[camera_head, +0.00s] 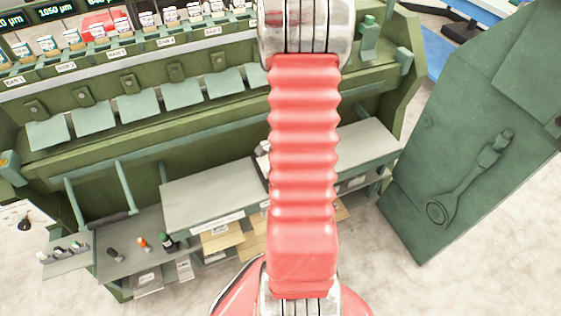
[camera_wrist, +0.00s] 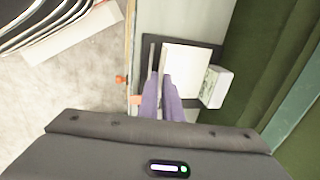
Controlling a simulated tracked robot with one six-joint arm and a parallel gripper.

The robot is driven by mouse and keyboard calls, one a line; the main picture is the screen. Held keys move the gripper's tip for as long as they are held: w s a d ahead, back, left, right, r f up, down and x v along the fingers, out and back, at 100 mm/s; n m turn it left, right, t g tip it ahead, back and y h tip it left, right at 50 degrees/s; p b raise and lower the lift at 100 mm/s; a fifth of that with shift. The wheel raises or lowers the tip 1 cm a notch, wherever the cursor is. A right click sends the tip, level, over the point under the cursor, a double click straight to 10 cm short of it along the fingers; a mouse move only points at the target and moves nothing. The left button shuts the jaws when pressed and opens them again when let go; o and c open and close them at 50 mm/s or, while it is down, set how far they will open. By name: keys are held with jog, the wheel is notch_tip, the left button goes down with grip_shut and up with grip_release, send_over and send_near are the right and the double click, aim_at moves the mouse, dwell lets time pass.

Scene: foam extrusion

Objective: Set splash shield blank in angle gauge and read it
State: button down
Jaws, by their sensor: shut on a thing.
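In the wrist view, the two purple fingers of my gripper (camera_wrist: 161,92) are close together at an angle gauge with a dark base (camera_wrist: 208,52). A pale flat piece (camera_wrist: 187,68), seemingly the splash shield blank, lies over the base, its left edge at the fingertips. My gripper is shut on it, though the grip itself is hard to make out. A small white box (camera_wrist: 216,87) with a display sits at the gauge's right; its reading is too small to tell. In the head view, my red arm hides the gripper, the blank and most of the gauge.
A grey worktop (camera_head: 212,193) extends to both sides of my arm, mostly bare on the left. A lower shelf (camera_head: 128,262) holds several small items. A green bench with labelled bays (camera_head: 140,105) stands behind. A large green panel (camera_head: 470,150) stands on the right.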

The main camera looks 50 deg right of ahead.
jog(key=shift+f, duration=0.65)
jog(key=shift+f, duration=0.15)
dwell(0.9)
jog(key=shift+f, duration=0.3)
jog(key=shift+s+a, duration=0.3)
jog(key=shift+s, duration=0.25)
dwell(1.0)
jog(key=c, duration=1.9)
grip_release()
jog(key=shift+o, duration=0.2)
jog(key=shift+r, duration=0.1)
jog(key=shift+v, duration=2.9)
